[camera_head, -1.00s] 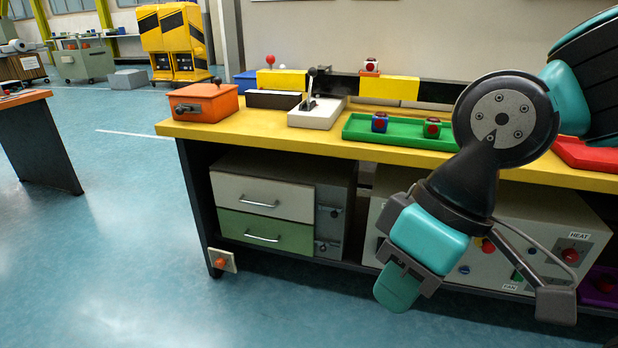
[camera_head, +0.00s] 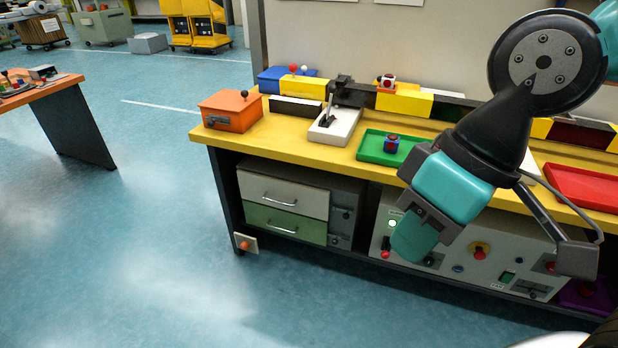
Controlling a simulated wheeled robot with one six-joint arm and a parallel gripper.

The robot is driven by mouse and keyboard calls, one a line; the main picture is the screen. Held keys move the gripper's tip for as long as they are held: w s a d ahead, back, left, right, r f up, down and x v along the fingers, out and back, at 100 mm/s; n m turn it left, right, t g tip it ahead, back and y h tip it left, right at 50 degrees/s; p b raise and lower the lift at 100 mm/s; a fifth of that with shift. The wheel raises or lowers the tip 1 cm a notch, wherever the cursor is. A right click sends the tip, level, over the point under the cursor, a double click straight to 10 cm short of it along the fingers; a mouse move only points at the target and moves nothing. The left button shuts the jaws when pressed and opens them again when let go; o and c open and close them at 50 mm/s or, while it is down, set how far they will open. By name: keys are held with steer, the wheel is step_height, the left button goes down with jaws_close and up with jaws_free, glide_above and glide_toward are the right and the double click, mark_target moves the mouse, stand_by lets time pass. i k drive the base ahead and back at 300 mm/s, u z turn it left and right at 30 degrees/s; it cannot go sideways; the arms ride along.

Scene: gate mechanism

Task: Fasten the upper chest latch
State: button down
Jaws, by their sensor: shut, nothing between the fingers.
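The grey chest (camera_head: 348,192) stands under the yellow bench at its left end. It has a white upper drawer (camera_head: 310,202) and a green lower drawer (camera_head: 262,222), both looking pushed in. The upper latch (camera_head: 345,213) is a small dark fitting to the right of the white drawer. The lower latch (camera_head: 334,239) is below it. Both are too small to tell whether they are fastened. My gripper (camera_head: 411,240) is shut and empty. It hangs in the picture to the right of the chest, in front of the grey control panel, and touches nothing that I can see.
The yellow bench top (camera_head: 275,135) overhangs the chest. On it are an orange box (camera_head: 231,112), a white lever base (camera_head: 334,126) and a green tray (camera_head: 380,158). A control panel (camera_head: 480,256) stands right of the chest. The blue floor (camera_head: 170,250) in front is clear.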

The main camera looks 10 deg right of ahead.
mark_target(346, 215)
steer(key=z, duration=0.55)
steer(key=k, duration=0.65)
steer(key=z, duration=0.05)
steer(key=i, duration=0.5)
steer(key=u, duration=0.9)
steer(key=i, duration=0.75)
steer(key=z, duration=0.15)
